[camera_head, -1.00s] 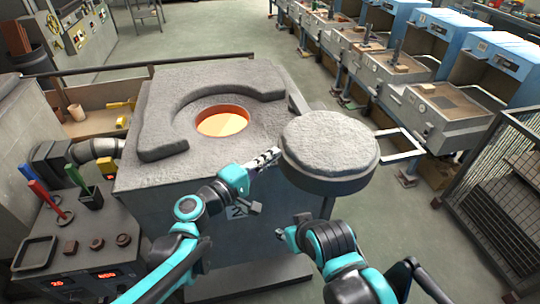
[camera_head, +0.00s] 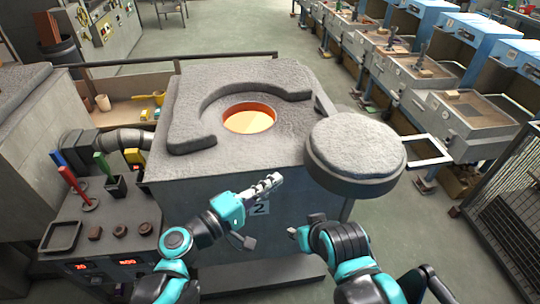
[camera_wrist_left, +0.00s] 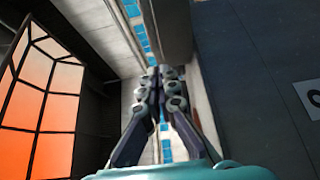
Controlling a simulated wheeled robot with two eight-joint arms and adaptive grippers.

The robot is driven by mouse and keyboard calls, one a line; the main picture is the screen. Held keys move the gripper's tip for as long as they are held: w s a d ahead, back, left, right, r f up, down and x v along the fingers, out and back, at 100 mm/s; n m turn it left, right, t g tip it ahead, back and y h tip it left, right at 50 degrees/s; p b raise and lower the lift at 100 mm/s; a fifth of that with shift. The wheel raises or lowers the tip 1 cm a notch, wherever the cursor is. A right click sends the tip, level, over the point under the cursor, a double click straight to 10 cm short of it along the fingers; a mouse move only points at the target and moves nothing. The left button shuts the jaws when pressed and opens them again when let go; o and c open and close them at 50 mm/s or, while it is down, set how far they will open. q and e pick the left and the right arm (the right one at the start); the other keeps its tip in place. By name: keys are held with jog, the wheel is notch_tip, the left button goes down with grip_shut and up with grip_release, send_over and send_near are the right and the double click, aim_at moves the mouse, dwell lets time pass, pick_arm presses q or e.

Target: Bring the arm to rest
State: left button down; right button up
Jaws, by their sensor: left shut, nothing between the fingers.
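My left gripper (camera_head: 275,180) is shut and empty in front of the furnace's front face, near the plate marked 2 (camera_head: 259,208). In the left wrist view its fingers (camera_wrist_left: 160,85) lie together with nothing between them. My right gripper (camera_head: 295,234) is mostly hidden at the end of the right arm, low in the middle of the head view. I cannot tell how its jaws stand.
The grey furnace (camera_head: 190,100) has a glowing round opening (camera_head: 249,118). Its thick round lid (camera_head: 355,147) is swung out to the right, apart from my left gripper. A control panel (camera_head: 120,245) stands at left, a wire cage (camera_head: 505,205) at right.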

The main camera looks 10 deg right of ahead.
pick_arm(q)
jog(key=s+a+f+m+g+y+b, duration=0.1)
jog(key=a+f+m+y+b, duration=0.15)
jog(key=a+f, duration=0.35)
jog(key=s+a+f+m+y+b, duration=0.1)
jog(key=a+f+y+b, duration=0.25)
jog(key=f, duration=0.45)
jog(key=s+a+f+m+y+b, duration=0.1)
jog(key=a+f+y, duration=0.3)
jog(key=a, duration=0.5)
jog(key=s+a+f+m+y+b, duration=0.1)
jog(key=s+a+f+y+b, duration=0.2)
jog(key=a, duration=0.7)
jog(key=s+f+y, duration=0.1)
jog(key=y, duration=0.1)
jog(key=shift+s+g+y, duration=0.2)
jog(key=shift+g+y, duration=0.2)
